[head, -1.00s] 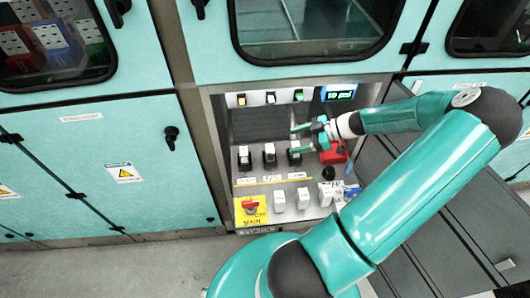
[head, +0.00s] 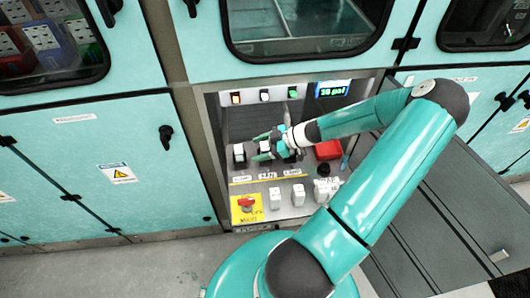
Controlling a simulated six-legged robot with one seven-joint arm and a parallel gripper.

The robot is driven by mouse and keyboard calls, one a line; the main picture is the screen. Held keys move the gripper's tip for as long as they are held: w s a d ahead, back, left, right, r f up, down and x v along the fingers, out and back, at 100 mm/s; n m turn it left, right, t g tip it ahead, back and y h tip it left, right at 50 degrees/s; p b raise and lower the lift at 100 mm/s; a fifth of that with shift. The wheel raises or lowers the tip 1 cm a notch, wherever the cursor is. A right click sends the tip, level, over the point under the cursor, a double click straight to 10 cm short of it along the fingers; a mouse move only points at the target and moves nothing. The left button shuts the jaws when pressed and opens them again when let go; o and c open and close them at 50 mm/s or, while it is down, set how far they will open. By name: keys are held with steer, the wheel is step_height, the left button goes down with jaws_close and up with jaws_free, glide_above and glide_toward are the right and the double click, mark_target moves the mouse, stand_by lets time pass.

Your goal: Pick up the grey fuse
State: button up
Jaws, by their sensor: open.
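Several small pale blocks stand in the lower row of the panel: a left one (head: 275,198), a middle one (head: 298,195) and a cluster at the right (head: 325,190) partly behind my arm. I cannot tell which of them, if any, is the grey fuse. My gripper (head: 262,147) is open over the upper row of black-and-white switches, above and behind the pale blocks. Its fingers point left, with the middle switch (head: 265,146) seen between them; I cannot tell whether they touch it. The right switch is mostly hidden by the gripper.
The panel sits in a recess of a teal cabinet. A left switch (head: 239,154), a yellow plate with a red knob (head: 246,204), a red box (head: 328,150) and a black knob (head: 323,170) are near. A display (head: 333,89) hangs above. An open grey door (head: 440,215) stands at the right.

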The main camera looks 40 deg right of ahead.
steer(key=c, duration=1.1)
steer(key=shift+o, duration=0.2)
steer(key=shift+r, duration=0.6)
step_height(320, 180, up, 2)
steer(key=shift+s+r, duration=0.15)
steer(key=s+a+r, duration=0.6)
steer(key=s+r, duration=0.3)
steer(key=s, duration=0.3)
steer(key=shift+r, duration=0.2)
